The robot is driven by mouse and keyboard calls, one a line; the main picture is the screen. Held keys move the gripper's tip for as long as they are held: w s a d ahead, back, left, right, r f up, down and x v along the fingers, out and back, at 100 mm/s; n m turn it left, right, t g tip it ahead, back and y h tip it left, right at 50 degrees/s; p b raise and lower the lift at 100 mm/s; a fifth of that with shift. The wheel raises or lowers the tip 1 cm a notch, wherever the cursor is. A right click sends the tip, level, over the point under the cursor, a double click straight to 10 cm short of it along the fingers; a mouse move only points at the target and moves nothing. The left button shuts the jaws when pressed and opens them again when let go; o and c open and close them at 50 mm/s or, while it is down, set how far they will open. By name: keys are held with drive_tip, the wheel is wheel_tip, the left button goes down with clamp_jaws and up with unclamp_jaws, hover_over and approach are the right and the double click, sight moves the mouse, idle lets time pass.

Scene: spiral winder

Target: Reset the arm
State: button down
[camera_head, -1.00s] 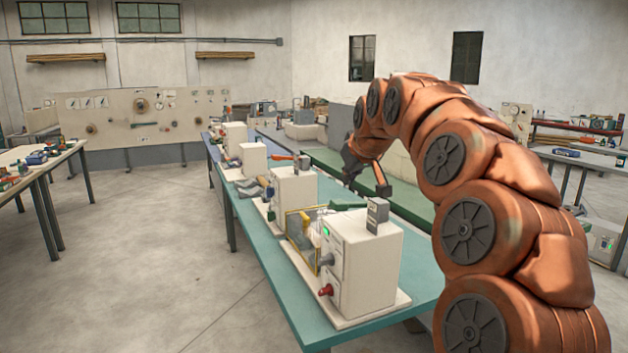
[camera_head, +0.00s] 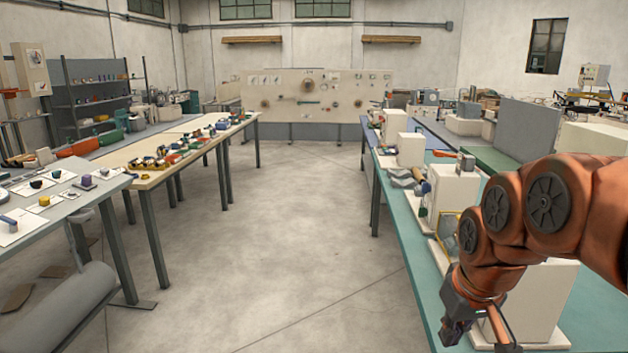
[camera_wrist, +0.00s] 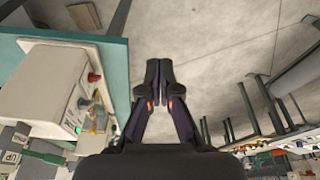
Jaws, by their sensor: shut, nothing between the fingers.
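My orange arm reaches in from the right in the head view and bends down at its end. My gripper (camera_head: 458,333) hangs low beside the near edge of the teal table (camera_head: 400,253). In the wrist view my gripper (camera_wrist: 158,78) is shut, with its dark fingertips together and nothing between them. The floor (camera_wrist: 215,45) lies behind the fingertips there. The white winder machine (camera_head: 535,300) stands on the teal table, partly hidden behind my arm in the head view. It also shows at the left of the wrist view (camera_wrist: 45,90), with a red knob (camera_wrist: 94,77).
More white machines, such as one further back (camera_head: 455,190), line the teal table. A wooden table with small parts (camera_head: 160,170) and a grey table (camera_head: 100,195) stand at the left. The floor aisle (camera_head: 300,230) between the tables is clear.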

drive_tip(key=s+a+f+g, duration=0.1)
drive_tip(key=s+f, duration=0.2)
drive_tip(key=s, duration=0.3)
drive_tip(key=s+a+f+m+g+p, duration=0.1)
drive_tip(key=s+f+g, duration=0.1)
drive_tip(key=s, duration=0.5)
drive_tip(key=s+a+f+g, duration=0.1)
drive_tip(key=s+f, duration=0.3)
drive_tip(key=s, duration=0.3)
drive_tip(key=shift+a+f+g, duration=0.15)
drive_tip(key=shift+a+g, duration=0.1)
drive_tip(key=shift+g, duration=0.05)
drive_tip(key=shift+s, duration=0.1)
